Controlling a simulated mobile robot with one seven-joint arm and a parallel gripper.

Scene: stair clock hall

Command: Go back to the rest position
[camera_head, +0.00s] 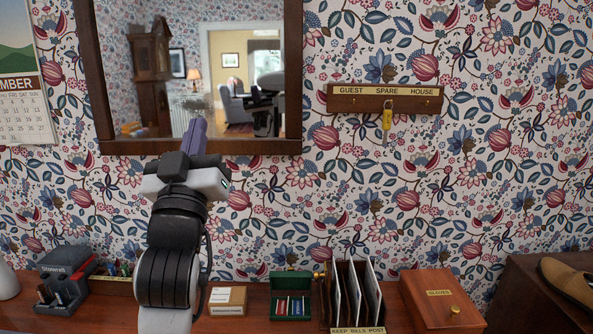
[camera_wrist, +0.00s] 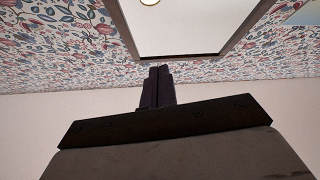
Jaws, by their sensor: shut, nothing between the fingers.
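My gripper (camera_head: 194,138) is raised in front of the lower part of the wall mirror, above the wooden shelf. Its dark purple-grey fingers point upward and are together, with nothing between them. The fingers also show in the wrist view (camera_wrist: 157,88), closed, below the mirror's frame. The gripper is apart from the things on the shelf. My arm hides part of the shelf and wall behind it.
A framed mirror (camera_head: 293,80) hangs behind my gripper. A key rack (camera_head: 352,101) holds a yellow-tagged key (camera_head: 387,118). The shelf (camera_head: 255,313) carries a small cardboard box (camera_head: 227,300), a green box (camera_head: 291,283), a letter rack (camera_head: 357,329) and a wooden gloves box (camera_head: 422,300).

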